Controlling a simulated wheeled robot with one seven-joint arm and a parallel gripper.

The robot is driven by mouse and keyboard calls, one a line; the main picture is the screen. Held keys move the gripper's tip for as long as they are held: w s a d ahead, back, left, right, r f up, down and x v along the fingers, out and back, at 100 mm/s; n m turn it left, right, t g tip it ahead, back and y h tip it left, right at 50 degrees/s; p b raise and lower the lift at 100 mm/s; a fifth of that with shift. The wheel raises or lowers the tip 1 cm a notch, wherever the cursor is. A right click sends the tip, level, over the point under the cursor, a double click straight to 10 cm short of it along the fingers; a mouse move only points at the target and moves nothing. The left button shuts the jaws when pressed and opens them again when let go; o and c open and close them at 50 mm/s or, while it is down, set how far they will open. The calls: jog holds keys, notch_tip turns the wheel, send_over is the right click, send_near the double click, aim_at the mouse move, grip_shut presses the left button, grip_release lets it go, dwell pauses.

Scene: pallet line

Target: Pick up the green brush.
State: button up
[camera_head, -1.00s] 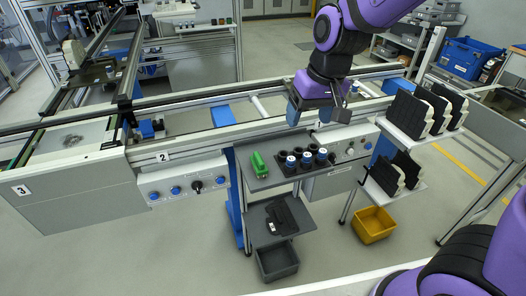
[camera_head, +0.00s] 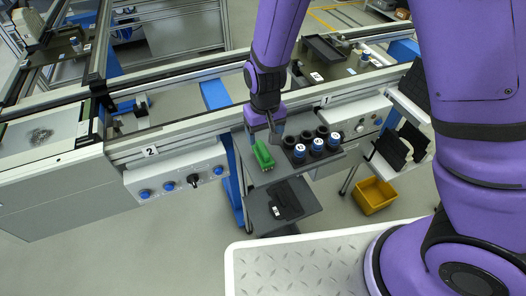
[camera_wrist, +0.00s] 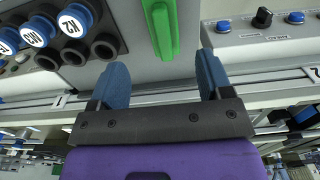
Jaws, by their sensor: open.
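The green brush (camera_head: 263,156) lies on the grey upper shelf (camera_head: 252,178) of the small stand, left of the black holder. In the wrist view the brush (camera_wrist: 161,28) shows at the top middle, its far end cut off by the frame. My gripper (camera_head: 263,129) is above the shelf, close to the brush's far end. Its two blue fingers (camera_wrist: 159,82) are spread wide with nothing between them. In the wrist view the brush lies ahead of the gap between the fingertips.
A black holder (camera_head: 290,158) with blue-capped pieces stands right of the brush. A lower shelf (camera_head: 262,212) carries a black part. A control panel (camera_head: 178,181) with blue knobs is to the left. A yellow bin (camera_head: 374,196) stands on the floor.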

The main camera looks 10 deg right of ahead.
aim_at(263, 148)
jog(key=shift+w+a+f, duration=0.1)
jog(key=shift+a+f, duration=0.05)
jog(key=shift+f, duration=2)
jog(key=shift+a+f, duration=0.1)
jog(key=shift+f, duration=2)
jog(key=c, duration=1)
jog(key=shift+c, duration=0.2)
jog(key=shift+r, duration=0.15)
